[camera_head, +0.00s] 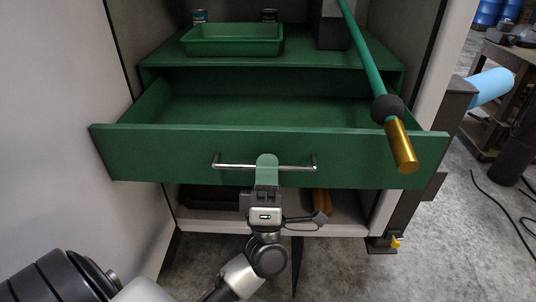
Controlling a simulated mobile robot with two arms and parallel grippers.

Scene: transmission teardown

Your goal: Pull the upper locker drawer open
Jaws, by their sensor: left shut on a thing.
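The upper locker drawer (165,151) is a green box with a metal bar handle (298,167) across its front. It stands pulled out of the locker, and its inside shows and looks empty. My left gripper (267,172) is at the middle of the handle, shut on the bar. One green fingertip lies over the bar; the other finger is hidden. My right gripper is not in view.
A green tray (233,47) and two small cans (199,16) stand on the shelf above the drawer. A green rod with a brass end (401,147) slants down over the drawer's right side. The grey locker door (65,110) stands open at left. Dark cables (505,212) lie on the floor at right.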

